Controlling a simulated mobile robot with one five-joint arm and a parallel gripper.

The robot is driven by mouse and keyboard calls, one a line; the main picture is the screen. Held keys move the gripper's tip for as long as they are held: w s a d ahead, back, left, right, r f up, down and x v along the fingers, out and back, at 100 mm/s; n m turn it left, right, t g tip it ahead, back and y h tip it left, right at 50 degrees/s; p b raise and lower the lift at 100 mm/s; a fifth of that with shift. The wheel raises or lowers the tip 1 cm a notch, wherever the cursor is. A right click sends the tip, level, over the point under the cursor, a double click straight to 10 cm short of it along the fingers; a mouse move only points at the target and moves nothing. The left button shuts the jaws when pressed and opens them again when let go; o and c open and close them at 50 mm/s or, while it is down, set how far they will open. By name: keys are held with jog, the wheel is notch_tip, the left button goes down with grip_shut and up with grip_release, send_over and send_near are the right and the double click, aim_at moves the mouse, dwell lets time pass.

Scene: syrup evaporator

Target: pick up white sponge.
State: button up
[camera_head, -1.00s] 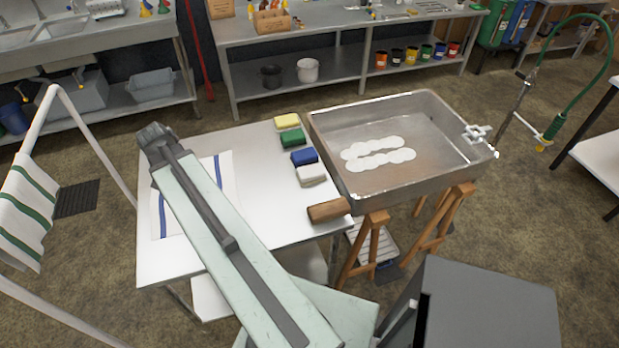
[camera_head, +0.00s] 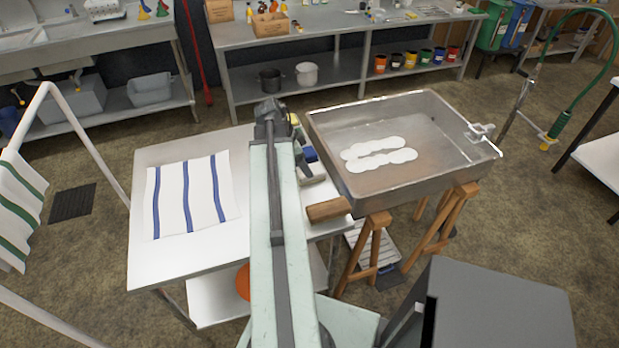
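The white sponge (camera_head: 315,180) lies on the metal table (camera_head: 150,265), at the near end of a row of sponges beside the pan. It is partly hidden by my arm. My gripper (camera_head: 304,168) shows only as a small grey part beside the arm, close to the white and blue sponges. My arm hides most of it, so I cannot tell whether it is open or touches the sponge.
The blue sponge (camera_head: 310,154) and yellow sponge (camera_head: 294,118) are in the same row; the green one is mostly hidden. A striped towel (camera_head: 205,196) lies left on the table.

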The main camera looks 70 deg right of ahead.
jog(key=b+x, duration=0.4)
jog(key=x, duration=0.1)
jog(key=shift+s+d+f, duration=0.1)
jog(key=shift+s+d, duration=0.05)
jog(key=shift+d, duration=0.1)
jog(key=shift+r, duration=0.2)
jog(key=shift+f, duration=0.15)
jog(key=c, duration=1.1)
notch_tip(320, 180, up, 11)
jog(key=p, duration=1)
jog(key=shift+f, duration=0.25)
jog(key=shift+c, duration=0.2)
